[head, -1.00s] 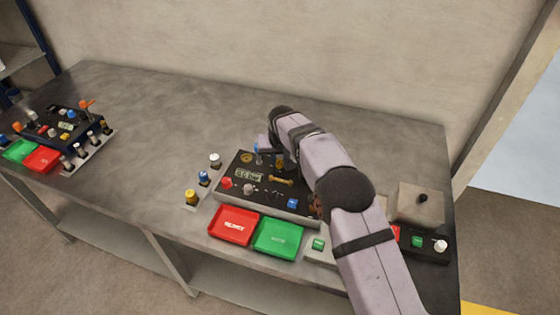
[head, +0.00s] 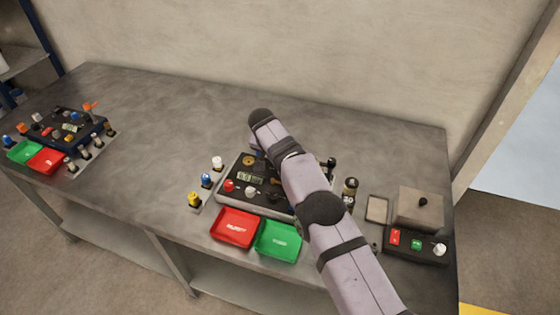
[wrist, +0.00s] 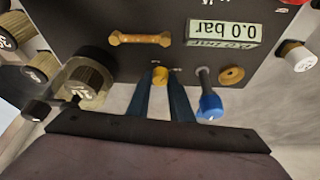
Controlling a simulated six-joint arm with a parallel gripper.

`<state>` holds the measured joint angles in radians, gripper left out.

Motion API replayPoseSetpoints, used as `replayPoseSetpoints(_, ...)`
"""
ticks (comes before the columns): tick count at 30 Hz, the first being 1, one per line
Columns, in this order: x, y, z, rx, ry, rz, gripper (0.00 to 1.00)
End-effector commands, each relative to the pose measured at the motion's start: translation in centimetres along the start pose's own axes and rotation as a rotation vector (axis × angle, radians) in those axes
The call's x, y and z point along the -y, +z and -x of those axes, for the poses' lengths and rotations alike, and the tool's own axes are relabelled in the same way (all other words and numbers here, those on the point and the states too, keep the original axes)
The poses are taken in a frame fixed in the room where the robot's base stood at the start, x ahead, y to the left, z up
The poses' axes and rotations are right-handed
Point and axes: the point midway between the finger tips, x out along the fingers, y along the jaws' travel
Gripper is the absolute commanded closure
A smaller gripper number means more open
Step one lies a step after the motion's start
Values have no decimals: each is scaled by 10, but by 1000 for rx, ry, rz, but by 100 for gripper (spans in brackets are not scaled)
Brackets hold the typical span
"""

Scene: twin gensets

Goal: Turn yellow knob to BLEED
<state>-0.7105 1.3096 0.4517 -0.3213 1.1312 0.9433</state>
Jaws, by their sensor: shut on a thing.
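The yellow knob (wrist: 160,76) sits on the dark control panel (wrist: 185,55) in the wrist view, with tiny unreadable marks on either side of it. My gripper (wrist: 163,84) has its two blue fingers closed around the knob, one on each side. The tips are close to the panel face. In the head view the dark panel (head: 238,195) shows, but my arm hides the yellow knob and my fingers.
A blue-tipped lever (wrist: 209,105) stands close right of my fingers in the wrist view, beside a brass disc (wrist: 231,75). A large dark knob (wrist: 85,80) is on the left. The display (wrist: 222,32) reads 0.0 bar. Red (head: 235,228) and green (head: 278,240) trays lie in front.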

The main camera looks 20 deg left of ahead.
Motion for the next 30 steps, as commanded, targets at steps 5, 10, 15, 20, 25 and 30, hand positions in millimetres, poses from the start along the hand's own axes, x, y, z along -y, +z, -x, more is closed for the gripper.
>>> replayPoseSetpoints(5,0,0,0,1,4,-8,100)
replayPoseSetpoints(10,0,0,0,2,4,-8,100)
replayPoseSetpoints(15,0,1,0,2,4,-8,73)
replayPoseSetpoints(20,0,0,0,1,4,-7,63)
replayPoseSetpoints(25,0,0,0,1,3,-7,63)
replayPoseSetpoints(30,1,0,4,0,2,-8,63)
